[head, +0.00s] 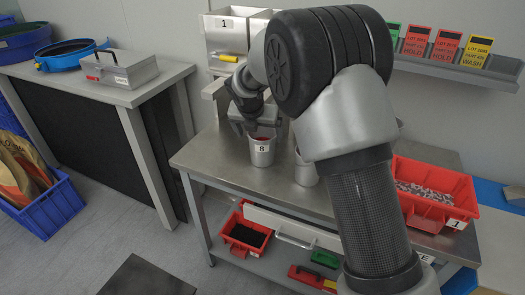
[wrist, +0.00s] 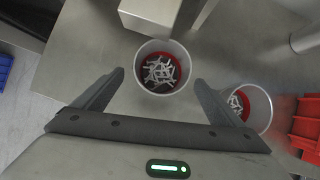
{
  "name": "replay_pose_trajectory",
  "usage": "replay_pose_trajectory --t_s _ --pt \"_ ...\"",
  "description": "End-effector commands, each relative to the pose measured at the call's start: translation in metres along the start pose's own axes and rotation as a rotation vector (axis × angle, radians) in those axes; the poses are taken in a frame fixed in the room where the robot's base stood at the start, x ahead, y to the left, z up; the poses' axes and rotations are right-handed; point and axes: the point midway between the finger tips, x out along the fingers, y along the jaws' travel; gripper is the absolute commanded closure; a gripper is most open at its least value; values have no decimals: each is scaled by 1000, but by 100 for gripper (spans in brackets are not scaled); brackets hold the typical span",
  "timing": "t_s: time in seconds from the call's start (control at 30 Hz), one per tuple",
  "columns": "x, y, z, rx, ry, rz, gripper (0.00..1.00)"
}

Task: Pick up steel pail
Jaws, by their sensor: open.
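A steel pail (head: 262,157) marked 8 stands upright on the metal workbench, with a red inside. In the wrist view the same pail (wrist: 141,54) holds small light metal pieces. My gripper (wrist: 159,79) is open, its two fingers spread to the left and right of this pail's near side, with nothing between the tips that I can see touching. In the head view my gripper (head: 254,115) is just above and behind the pail. A second steel pail (head: 305,172) stands to the right, partly hidden by my arm; it also shows in the wrist view (wrist: 268,104), with similar pieces inside.
A grey box corner (wrist: 150,14) lies close beyond the pail. Metal bins (head: 222,40) stand at the back. A red bin (head: 432,216) of small parts sits at the right. The bench (head: 215,150) is clear left of the pail.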

Motion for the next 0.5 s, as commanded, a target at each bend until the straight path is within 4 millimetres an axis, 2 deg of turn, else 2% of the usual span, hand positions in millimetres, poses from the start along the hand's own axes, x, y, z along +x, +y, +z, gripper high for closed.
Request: replay_pose_trajectory --t_s 0.27,0.5 --pt "22 -1 1 0 -1 -1 9" --pt "58 -2 4 1 1 -1 9"
